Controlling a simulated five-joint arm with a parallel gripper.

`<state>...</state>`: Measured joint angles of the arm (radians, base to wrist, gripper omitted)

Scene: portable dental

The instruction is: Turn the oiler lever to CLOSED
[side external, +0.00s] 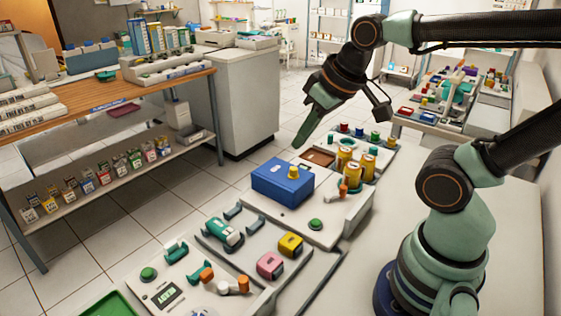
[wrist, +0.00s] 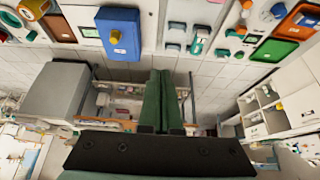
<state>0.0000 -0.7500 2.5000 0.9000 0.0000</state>
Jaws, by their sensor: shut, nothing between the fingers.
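My gripper (side external: 299,144) is shut and empty, its green fingers pointing down in the air above and behind the blue box (side external: 283,188). The closed fingers also show in the wrist view (wrist: 161,74). The blue box has a yellow knob (side external: 293,172) on it and appears in the wrist view (wrist: 124,18). An orange lever-like part (side external: 344,187) stands beside the yellow cylinders (side external: 345,160). Another orange-and-white lever-like part (side external: 235,286) is on the front panel. No label shows which is the oiler lever, and its setting cannot be read. My fingers touch none of these.
The front panel holds a teal cylinder (side external: 224,233), a pink block (side external: 270,265), a yellow block (side external: 290,244) and a green button (side external: 148,273). A green tray (side external: 112,305) lies at the near edge. A wooden-topped bench (side external: 180,85) stands left across open floor.

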